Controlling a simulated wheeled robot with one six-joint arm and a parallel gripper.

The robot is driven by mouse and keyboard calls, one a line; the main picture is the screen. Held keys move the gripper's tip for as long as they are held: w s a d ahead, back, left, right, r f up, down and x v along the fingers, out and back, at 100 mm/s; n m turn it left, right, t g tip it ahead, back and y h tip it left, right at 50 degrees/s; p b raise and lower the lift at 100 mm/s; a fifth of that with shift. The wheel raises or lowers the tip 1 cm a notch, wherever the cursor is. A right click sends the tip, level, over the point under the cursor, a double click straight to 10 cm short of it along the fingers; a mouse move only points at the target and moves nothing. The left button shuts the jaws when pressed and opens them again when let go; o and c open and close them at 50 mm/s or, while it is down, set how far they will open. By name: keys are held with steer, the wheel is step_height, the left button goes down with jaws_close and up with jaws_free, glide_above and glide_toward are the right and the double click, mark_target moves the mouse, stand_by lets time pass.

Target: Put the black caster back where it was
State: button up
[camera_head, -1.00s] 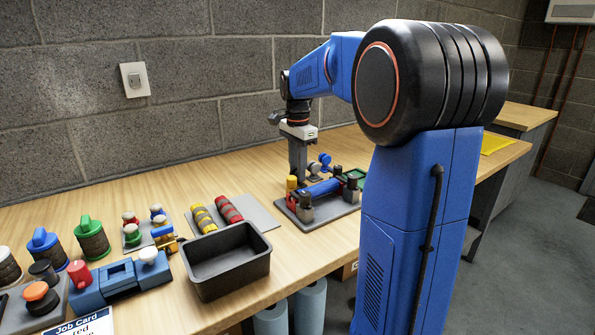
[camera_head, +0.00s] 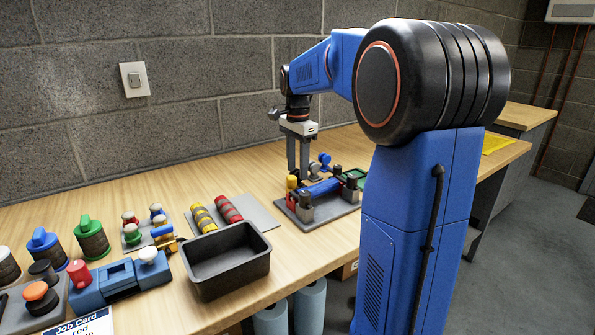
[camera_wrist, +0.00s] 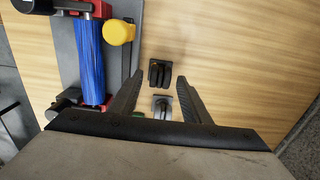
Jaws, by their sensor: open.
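The black caster (camera_wrist: 160,73) stands on the wooden tabletop in the wrist view, just beyond the fingertips and apart from them. My gripper (camera_wrist: 159,80) is open, with one finger on each side of the caster in that view and nothing held. A grey caster (camera_wrist: 162,105) sits close to the black one, nearer the palm and between the fingers. In the head view my gripper (camera_head: 299,172) points down behind the fixture with the blue roller (camera_head: 323,187). The black caster cannot be made out clearly there.
The grey fixture plate (camera_head: 322,221) carries the blue roller, which also shows in the wrist view (camera_wrist: 90,62) left of the fingers, with a yellow knob (camera_wrist: 119,32) close by. A black bin (camera_head: 232,285) stands at the front. Bare wood lies right of the casters.

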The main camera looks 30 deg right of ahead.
mark_target(297, 169)
step_height(297, 169, up, 11)
steer(key=shift+f, duration=0.15)
stand_by(0.7)
